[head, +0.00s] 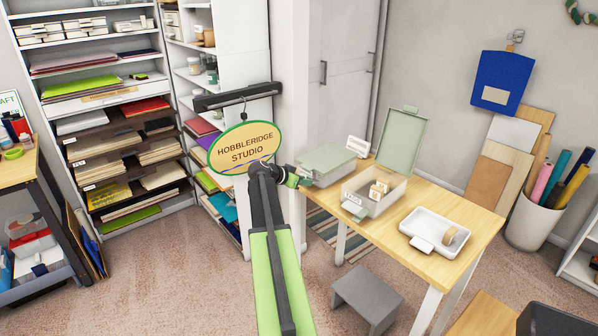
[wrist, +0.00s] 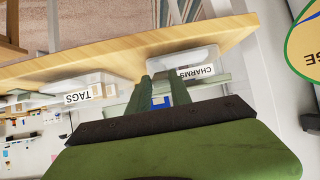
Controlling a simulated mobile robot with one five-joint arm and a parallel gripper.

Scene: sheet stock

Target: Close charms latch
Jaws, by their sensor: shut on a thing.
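The charms box (head: 322,176) stands at the table's back left with its green lid (head: 328,158) down over it. In the wrist view the image is inverted, and the CHARMS label (wrist: 196,71) is on the pale box wall. My gripper (head: 300,181) is at the left end of this box. In the wrist view its green fingers (wrist: 166,84) reach the box edge beside the label, shut on the charms latch, which they mostly hide. I cannot tell how the latch sits.
A tags box (head: 372,205) stands open to the right, its lid (head: 403,140) upright, with small blocks inside. A white tray (head: 433,228) holding a roll is on the table's front right. A hanging studio sign (head: 246,147) is close to my arm. A grey stool (head: 367,295) stands below.

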